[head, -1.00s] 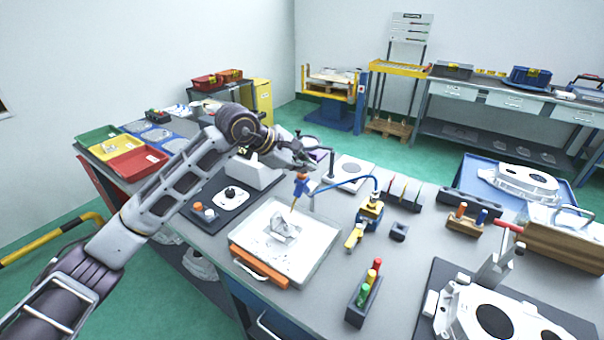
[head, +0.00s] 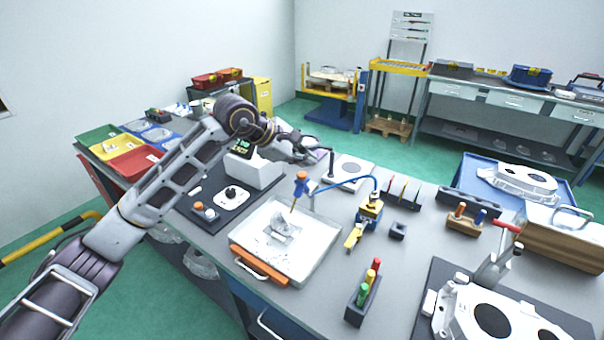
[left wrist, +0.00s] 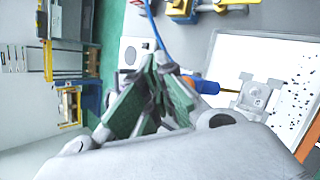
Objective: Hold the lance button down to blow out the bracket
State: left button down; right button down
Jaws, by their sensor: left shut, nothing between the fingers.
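The lance (head: 302,184) stands over a white tray (head: 327,262), with a blue body, an orange top and a thin yellow nozzle slanting down toward the bracket. The pale grey bracket (head: 281,229) lies in the tray. My left gripper (head: 318,153) is shut and empty, behind and above the lance and apart from it in the head view. In the left wrist view my left gripper (left wrist: 163,62) shows its green-sided fingers. The lance's blue handle (left wrist: 203,85) lies just beyond them, its nozzle pointing at the bracket (left wrist: 256,93). My right gripper is out of view.
A blue hose runs from the lance to a yellow-and-blue unit (head: 369,213). Dark specks (left wrist: 292,95) lie in the tray beside the bracket. A white block (head: 258,172) stands left of the lance. A marker holder (head: 364,297) stands in front, with bare bench around it.

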aim_at(304, 176)
pick_arm(q)
jog(key=shift+r+p, duration=0.8)
jog(key=shift+r, duration=1.3)
